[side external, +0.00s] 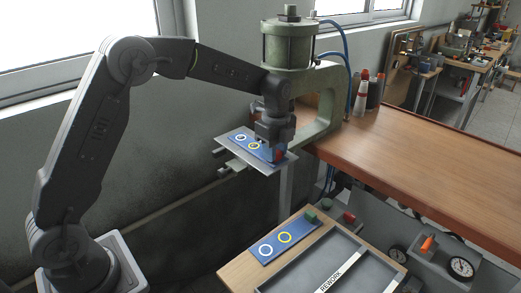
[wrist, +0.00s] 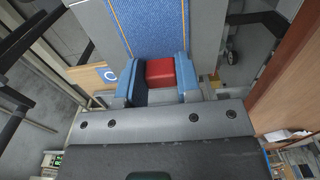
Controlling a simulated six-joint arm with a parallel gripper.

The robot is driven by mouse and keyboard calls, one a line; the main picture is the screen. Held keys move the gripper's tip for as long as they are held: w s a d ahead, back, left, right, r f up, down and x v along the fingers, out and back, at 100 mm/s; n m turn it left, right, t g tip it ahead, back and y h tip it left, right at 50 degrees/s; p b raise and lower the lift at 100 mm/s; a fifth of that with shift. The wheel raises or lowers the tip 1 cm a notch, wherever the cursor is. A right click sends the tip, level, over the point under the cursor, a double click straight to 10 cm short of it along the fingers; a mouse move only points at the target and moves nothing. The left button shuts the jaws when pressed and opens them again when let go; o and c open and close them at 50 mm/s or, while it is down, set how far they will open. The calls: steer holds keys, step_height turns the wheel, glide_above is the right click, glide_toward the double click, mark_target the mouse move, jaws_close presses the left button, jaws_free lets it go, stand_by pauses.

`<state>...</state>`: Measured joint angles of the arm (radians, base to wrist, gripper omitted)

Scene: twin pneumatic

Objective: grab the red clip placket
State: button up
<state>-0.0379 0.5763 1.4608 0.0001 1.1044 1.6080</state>
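In the wrist view, the red clip (wrist: 160,72) lies between the two blue fingertips of my gripper (wrist: 157,80). The right fingertip looks close against it; the left seems to leave a narrow gap. A blue denim strip (wrist: 148,28) with yellow stitching runs beyond the clip. In the side view, my gripper (side external: 273,147) points down over the board. Whether the fingers press on the clip is unclear.
The green press (side external: 327,100) stands close around my gripper. The wooden bench (side external: 430,165) is mostly clear.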

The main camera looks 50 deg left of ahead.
steer(key=c, duration=0.4)
steer(key=shift+r, duration=0.1)
